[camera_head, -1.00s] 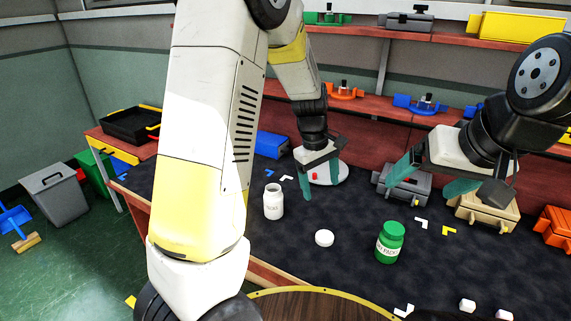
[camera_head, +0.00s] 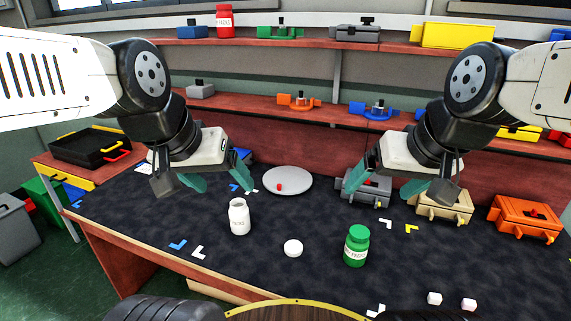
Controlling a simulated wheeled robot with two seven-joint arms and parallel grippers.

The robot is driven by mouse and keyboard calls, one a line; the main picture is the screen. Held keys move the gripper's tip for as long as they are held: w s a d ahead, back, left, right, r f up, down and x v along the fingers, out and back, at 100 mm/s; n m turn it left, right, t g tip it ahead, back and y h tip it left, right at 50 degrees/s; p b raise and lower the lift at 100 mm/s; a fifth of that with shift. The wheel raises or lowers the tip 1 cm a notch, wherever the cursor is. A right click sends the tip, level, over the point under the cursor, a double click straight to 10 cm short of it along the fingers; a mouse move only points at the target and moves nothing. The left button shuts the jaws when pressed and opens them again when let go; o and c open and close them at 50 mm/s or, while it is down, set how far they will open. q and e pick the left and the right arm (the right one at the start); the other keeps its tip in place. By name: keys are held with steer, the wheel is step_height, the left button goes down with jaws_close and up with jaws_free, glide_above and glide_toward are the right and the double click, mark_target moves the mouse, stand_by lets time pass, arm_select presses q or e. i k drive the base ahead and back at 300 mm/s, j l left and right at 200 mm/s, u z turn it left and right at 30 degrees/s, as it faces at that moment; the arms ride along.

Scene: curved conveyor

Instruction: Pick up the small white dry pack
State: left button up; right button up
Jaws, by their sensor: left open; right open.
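Two small white block-like packs lie on the dark tabletop near its front right, one (camera_head: 434,298) left of the other (camera_head: 468,304). I cannot tell which is the dry pack. A white open-topped bottle (camera_head: 239,219) with a label stands left of centre. A round white lid (camera_head: 293,248) lies on the table to its right. A green-capped bottle (camera_head: 356,247) with a label stands further right. My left gripper (camera_head: 216,182) is open and empty, above and behind the white bottle. My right gripper (camera_head: 389,184) is open and empty above the back of the table, well behind the packs.
A white round plate (camera_head: 288,180) with a red item on it lies at the back. Grey (camera_head: 366,191), tan (camera_head: 443,209) and orange (camera_head: 526,217) boxes line the back right. Flat blue, white and yellow L-shapes are scattered around. The table's middle front is mostly clear.

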mark_target(433, 298)
steer(key=z, duration=1.5)
